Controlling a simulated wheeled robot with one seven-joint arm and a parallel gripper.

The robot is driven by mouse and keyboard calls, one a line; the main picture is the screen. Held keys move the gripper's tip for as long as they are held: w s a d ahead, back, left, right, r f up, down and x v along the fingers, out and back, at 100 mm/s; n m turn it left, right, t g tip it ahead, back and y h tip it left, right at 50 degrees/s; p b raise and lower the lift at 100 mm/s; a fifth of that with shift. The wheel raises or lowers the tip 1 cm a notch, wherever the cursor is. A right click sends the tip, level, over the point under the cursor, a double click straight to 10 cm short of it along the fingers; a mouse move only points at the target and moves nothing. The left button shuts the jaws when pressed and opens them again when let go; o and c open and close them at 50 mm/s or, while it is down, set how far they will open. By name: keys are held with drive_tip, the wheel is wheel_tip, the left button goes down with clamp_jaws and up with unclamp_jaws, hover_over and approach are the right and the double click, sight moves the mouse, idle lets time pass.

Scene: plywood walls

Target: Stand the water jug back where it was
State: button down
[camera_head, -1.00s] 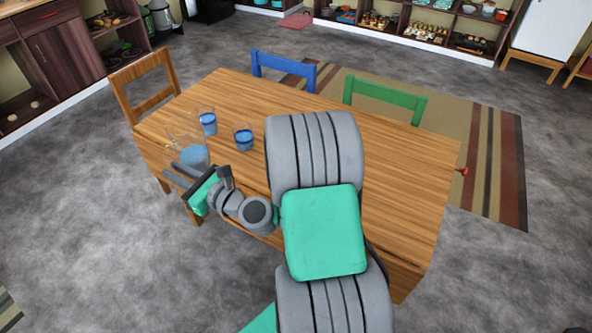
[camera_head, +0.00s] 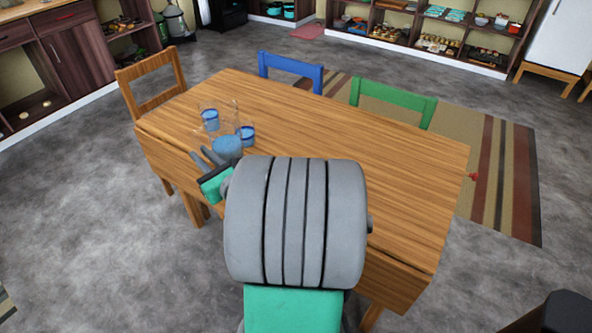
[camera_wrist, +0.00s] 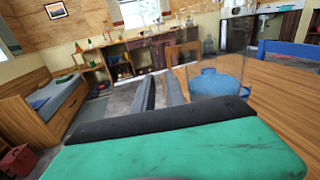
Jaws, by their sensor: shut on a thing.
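The water jug (camera_head: 228,148) is clear, with blue water in its lower part, and appears upright near the left end of the wooden table. It also shows in the wrist view (camera_wrist: 216,84), just right of the fingers. My gripper (camera_head: 205,160) is shut on the jug at its left side; the clear handle is hard to make out. The dark fingers show in the wrist view (camera_wrist: 160,94). I cannot tell whether the jug's base touches the table. Much of the arm hides the table's near edge.
Two glasses of blue water, one farther back (camera_head: 210,120) and one to the right (camera_head: 247,134), stand close behind the jug. The wooden table (camera_head: 370,150) is clear on its right side. Wooden (camera_head: 150,82), blue (camera_head: 290,70) and green (camera_head: 394,98) chairs stand around it.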

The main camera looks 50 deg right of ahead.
drive_tip(key=s+d+f+m+g+h+b, duration=0.2)
drive_tip(key=s+d+m+h+b, duration=0.3)
drive_tip(key=s+d, duration=0.45)
drive_tip(key=shift+n+h, duration=0.4)
drive_tip(key=w+d+f+b, duration=0.1)
drive_tip(key=w+d+f, duration=0.1)
drive_tip(key=d+f, duration=0.1)
drive_tip(key=w+d+f+b, duration=0.2)
drive_tip(key=d+f, duration=0.1)
drive_tip(key=d, duration=0.2)
drive_tip(key=w+d+f+b, duration=0.2)
drive_tip(key=d+f, duration=0.1)
drive_tip(key=d, duration=0.1)
drive_tip(key=shift+w+d+f, duration=0.25)
drive_tip(key=shift+d+f, duration=0.05)
drive_tip(key=shift+f, duration=0.05)
drive_tip(key=shift+f+b, duration=0.8)
drive_tip(key=shift+f, duration=0.6)
drive_tip(key=shift+f, duration=0.15)
drive_tip(key=c, duration=1.4)
unclamp_jaws()
drive_tip(key=shift+o, duration=0.2)
